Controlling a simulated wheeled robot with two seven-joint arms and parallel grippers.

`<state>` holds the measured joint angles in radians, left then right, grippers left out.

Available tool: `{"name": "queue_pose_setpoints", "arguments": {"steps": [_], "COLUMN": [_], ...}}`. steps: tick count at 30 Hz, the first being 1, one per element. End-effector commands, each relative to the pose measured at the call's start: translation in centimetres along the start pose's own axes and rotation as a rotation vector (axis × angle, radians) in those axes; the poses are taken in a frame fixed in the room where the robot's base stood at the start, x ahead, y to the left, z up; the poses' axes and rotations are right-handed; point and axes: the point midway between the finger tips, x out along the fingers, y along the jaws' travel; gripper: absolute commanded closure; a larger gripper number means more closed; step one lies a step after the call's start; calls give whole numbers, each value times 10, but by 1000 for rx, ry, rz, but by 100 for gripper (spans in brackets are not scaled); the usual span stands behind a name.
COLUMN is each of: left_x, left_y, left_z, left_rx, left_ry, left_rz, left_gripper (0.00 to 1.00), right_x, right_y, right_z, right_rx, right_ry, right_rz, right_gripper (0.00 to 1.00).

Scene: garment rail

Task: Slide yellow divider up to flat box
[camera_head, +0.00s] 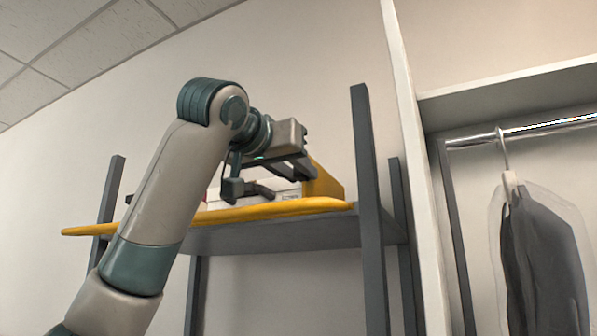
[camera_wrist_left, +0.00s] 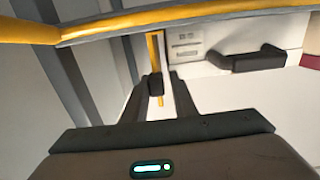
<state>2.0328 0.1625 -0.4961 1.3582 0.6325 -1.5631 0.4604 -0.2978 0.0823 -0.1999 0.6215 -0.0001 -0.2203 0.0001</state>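The yellow divider (camera_head: 322,182) stands upright on the shelf near its right end in the head view. In the left wrist view it is a thin yellow strip (camera_wrist_left: 154,50), partly covered by a fingertip. A white box (camera_head: 287,189), probably the flat box, sits left of the divider, mostly hidden by my arm. In the wrist view this pale box (camera_wrist_left: 212,72) lies right of the divider, with a printed label and dark handle. My left gripper (camera_wrist_left: 164,84) is open with a narrow gap, its fingertips at the divider; contact cannot be told. My right gripper is not in view.
The shelf has a yellow front edge (camera_head: 265,210) and dark upright posts (camera_head: 367,180). A white partition (camera_head: 408,140) stands to the right, with a hanging rail (camera_head: 548,126) and a covered dark garment (camera_head: 543,255) beyond it. A dark red item (camera_wrist_left: 311,60) shows beside the box.

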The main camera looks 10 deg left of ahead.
Motion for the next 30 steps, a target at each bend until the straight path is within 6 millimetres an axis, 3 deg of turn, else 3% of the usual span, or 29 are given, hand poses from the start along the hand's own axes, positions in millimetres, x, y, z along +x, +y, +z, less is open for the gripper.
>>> {"name": "queue_pose_setpoints", "arguments": {"steps": [8, 24, 30], "left_x": [-25, -130, -160], "left_y": [0, 0, 0], "left_z": [3, 4, 2], "left_rx": [0, 0, -1], "left_ry": [3, 5, 3], "left_rz": [1, 1, 1], "left_gripper": [75, 75, 75], "right_x": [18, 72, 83], "right_y": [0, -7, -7], "right_z": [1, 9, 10], "right_rx": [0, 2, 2], "right_ry": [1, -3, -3], "right_rz": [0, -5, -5], "right_gripper": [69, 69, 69]}}
